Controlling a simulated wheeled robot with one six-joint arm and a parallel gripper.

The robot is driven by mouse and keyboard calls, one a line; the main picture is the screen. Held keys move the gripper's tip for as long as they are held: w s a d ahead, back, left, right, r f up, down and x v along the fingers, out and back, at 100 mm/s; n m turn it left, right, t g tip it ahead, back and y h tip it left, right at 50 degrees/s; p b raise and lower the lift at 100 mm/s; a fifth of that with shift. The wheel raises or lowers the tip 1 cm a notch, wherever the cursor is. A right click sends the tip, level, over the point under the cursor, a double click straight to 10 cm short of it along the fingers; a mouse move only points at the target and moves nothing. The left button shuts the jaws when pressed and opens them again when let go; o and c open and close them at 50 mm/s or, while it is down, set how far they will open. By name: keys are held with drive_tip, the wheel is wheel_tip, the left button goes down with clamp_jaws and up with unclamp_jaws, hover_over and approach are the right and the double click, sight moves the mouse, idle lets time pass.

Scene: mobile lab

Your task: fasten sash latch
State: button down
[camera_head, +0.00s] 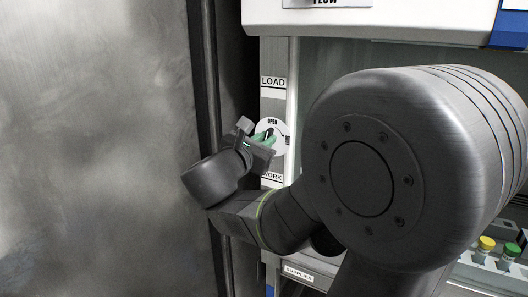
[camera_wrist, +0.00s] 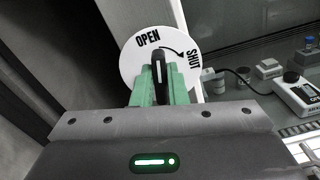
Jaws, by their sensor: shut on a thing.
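The sash latch is a black handle (camera_wrist: 160,70) on a round white dial (camera_wrist: 128,62) marked OPEN and SHUT, with an arrow curving from OPEN towards SHUT. In the wrist view the handle points up, near the OPEN end of the arrow. My gripper (camera_wrist: 160,80) has green fingers, one on each side of the handle, and is shut on it. In the head view the dial (camera_head: 279,127) sits on the pale frame post between the LOAD and WORK labels. There my gripper (camera_head: 265,137) reaches it from the left, and my arm hides part of the dial.
The cabinet's glass sash (camera_wrist: 245,35) lies right of the dial. Behind it are a white device (camera_wrist: 297,95) and small vials. In the head view, yellow- and green-capped vials (camera_head: 484,248) stand at lower right. A grey wall panel (camera_head: 95,140) fills the left.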

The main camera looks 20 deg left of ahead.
drive_tip(key=shift+d+f+m+b, duration=0.1)
drive_tip(key=shift+f+m+b, duration=0.1)
drive_tip(key=shift+m+b, duration=2.7)
drive_tip(key=shift+d+f+m+b, duration=0.2)
drive_tip(key=shift+m+b, duration=1.85)
drive_tip(key=shift+b, duration=1.6)
drive_tip(key=shift+d+f+m+b, duration=0.1)
drive_tip(key=shift+f+m+b, duration=0.1)
drive_tip(key=shift+m+b, duration=2.7)
drive_tip(key=shift+r+b, duration=0.1)
drive_tip(key=shift+b, duration=0.45)
drive_tip(key=c, duration=1.4)
unclamp_jaws()
drive_tip(key=shift+n, duration=0.25)
drive_tip(key=shift+c, duration=0.2)
drive_tip(key=shift+s, duration=0.1)
drive_tip(key=s+a+p, duration=0.1)
drive_tip(key=s+p, duration=0.1)
drive_tip(key=s, duration=1.1)
drive_tip(key=shift+s, duration=0.35)
